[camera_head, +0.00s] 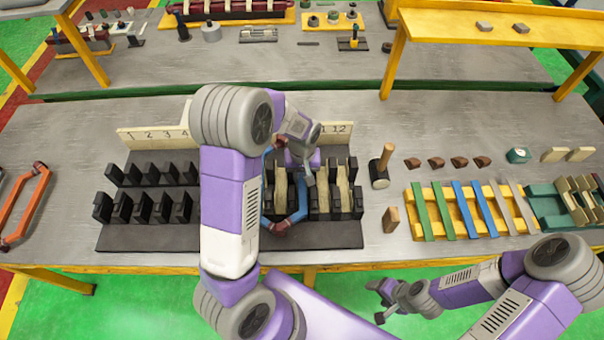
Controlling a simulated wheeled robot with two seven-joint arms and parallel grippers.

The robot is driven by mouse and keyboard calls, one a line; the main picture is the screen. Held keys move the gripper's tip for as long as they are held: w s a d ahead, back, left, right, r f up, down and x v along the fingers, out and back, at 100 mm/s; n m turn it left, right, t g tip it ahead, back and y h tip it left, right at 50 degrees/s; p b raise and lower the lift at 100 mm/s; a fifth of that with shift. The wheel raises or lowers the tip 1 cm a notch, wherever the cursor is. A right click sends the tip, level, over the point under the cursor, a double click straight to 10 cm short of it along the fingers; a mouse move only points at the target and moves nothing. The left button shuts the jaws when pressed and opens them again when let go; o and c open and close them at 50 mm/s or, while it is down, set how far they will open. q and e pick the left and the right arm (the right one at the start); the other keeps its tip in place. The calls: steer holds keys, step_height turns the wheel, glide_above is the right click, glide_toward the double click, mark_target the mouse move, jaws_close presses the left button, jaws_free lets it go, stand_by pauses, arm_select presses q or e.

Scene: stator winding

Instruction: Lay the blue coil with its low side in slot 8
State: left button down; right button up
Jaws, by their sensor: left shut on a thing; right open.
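The blue coil (302,203) is over the right half of the black slotted stator block (130,238), with its brown-wrapped near end (280,229) toward the front. My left gripper (308,176) is shut on the blue coil near its far end. My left arm hides the middle slots and part of the coil. The number strip (150,137) shows 1 to 4 at left and 12 at right; the label 8 is hidden. I cannot tell which slots the coil's sides are over or how deep they sit. My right gripper (384,291) is open and empty off the table's front edge.
An orange coil (40,190) lies at far left. A mallet (381,167), a wooden block (391,219), brown wedges (460,162) and a yellow rack (430,196) with coloured strips lie right of the block. A yellow shelf (480,33) stands behind.

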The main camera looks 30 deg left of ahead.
arm_select(q)
steer(key=shift+f+b, duration=0.45)
steer(key=shift+f, duration=0.2)
steer(key=shift+f+b, duration=0.35)
steer(key=shift+f, duration=0.1)
stand_by(0.6)
steer(key=c, duration=0.8)
jaws_free()
steer(key=shift+r, duration=0.25)
steer(key=shift+r+p, duration=0.6)
steer(key=shift+p, duration=0.05)
